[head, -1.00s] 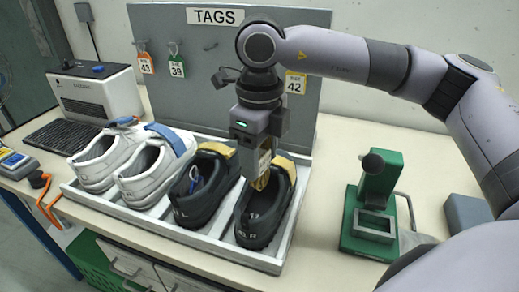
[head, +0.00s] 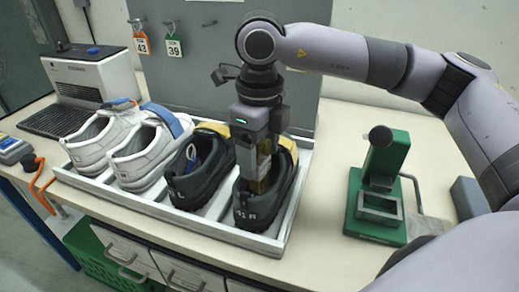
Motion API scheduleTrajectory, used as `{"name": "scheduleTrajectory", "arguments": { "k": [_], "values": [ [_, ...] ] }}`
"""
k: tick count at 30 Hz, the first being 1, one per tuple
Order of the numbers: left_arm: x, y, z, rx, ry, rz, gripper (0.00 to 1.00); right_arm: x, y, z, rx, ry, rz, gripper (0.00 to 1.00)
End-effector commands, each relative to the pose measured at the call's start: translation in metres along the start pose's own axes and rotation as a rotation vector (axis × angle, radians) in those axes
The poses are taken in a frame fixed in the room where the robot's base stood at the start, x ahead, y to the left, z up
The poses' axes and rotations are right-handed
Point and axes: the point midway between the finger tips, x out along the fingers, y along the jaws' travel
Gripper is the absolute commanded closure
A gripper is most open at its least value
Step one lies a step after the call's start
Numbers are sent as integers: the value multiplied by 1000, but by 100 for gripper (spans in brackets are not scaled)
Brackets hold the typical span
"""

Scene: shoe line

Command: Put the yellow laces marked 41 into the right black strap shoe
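The right black strap shoe (head: 247,208), marked 41 R, stands at the right end of the white shoe tray with its yellow strap partly hidden behind my gripper. My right gripper (head: 257,186) points down into its opening. It is shut on a yellow bundle, seemingly the yellow laces (head: 262,172); any mark on them cannot be read, and the fingertips are partly hidden by the shoe. The other black strap shoe (head: 190,190) stands just to the left, with something blue inside. My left gripper is not in view.
Two white shoes with blue straps (head: 140,165) share the tray (head: 235,238). A grey tag board (head: 205,75) stands behind. A green press (head: 380,190) is to the right with bare table between. A printer (head: 95,75) is at the back left.

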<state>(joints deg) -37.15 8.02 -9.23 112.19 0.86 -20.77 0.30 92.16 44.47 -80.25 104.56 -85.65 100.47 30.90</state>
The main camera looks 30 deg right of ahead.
Motion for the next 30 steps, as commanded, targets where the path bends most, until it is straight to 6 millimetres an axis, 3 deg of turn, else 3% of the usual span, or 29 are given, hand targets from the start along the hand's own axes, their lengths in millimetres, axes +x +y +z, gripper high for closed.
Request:
{"name": "scheduleTrajectory", "arguments": {
  "k": [10,21,30],
  "values": [
    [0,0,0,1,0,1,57,-4,0,0,1,-1,-1,17],
    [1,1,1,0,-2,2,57,-60,0,1,0,-3,-1,17],
    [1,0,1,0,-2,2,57,-72,0,0,-1,0,1,17]
  ]
}}
